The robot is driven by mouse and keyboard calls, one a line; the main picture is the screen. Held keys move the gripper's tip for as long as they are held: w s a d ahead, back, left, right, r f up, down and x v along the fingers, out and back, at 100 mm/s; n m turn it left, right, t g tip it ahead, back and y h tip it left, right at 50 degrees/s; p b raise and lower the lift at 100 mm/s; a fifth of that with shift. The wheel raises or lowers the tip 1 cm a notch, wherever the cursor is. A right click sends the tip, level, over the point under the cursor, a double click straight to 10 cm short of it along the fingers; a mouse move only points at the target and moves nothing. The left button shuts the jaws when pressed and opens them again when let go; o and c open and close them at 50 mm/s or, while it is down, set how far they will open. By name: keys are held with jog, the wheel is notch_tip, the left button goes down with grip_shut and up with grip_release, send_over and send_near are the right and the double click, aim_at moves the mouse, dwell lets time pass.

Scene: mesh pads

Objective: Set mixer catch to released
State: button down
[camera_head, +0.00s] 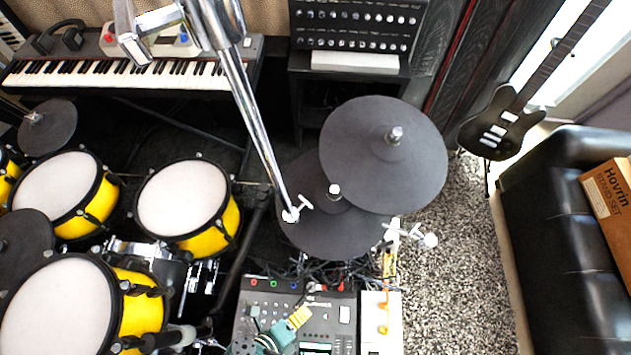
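A grey mixer-like unit (347,336) with knobs, buttons and a small lit screen sits at the bottom centre, cut off by the lower picture edge. Cables crowd its back edge. I cannot make out a catch on it or how one is set. A teal part with a yellow ribbed end, which looks like my gripper (298,319), is over the unit's middle. It is small and seen from above. I cannot tell whether it touches the unit, whether its fingers are apart, or whether it holds anything.
A narrow white panel with orange parts (393,335) adjoins the unit on the right. Dark cymbal pads (383,150) on chrome stands rise behind it. Yellow drums (183,198) stand left, a black couch (550,250) right. Speckled carpet (455,270) is clear.

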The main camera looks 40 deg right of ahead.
aim_at(323, 293)
jog(key=shift+s+d+f, duration=0.3)
jog(key=shift+s+d, duration=0.15)
jog(key=shift+s, duration=0.2)
jog(key=shift+w+d+f+b, duration=0.1)
jog(key=shift+w+f+b, duration=0.75)
jog(key=shift+w+f, duration=0.15)
jog(key=x, duration=0.1)
jog(key=b+x, duration=0.1)
jog(key=x, duration=0.1)
jog(key=b+x, duration=0.1)
jog(key=x, duration=0.1)
jog(key=shift+s+d, duration=0.25)
jog(key=shift+s, duration=0.15)
jog(key=shift+w+d+f+b, duration=0.2)
jog(key=shift+d+f+b, duration=0.15)
jog(key=shift+f, duration=0.05)
jog(key=shift+d, duration=0.15)
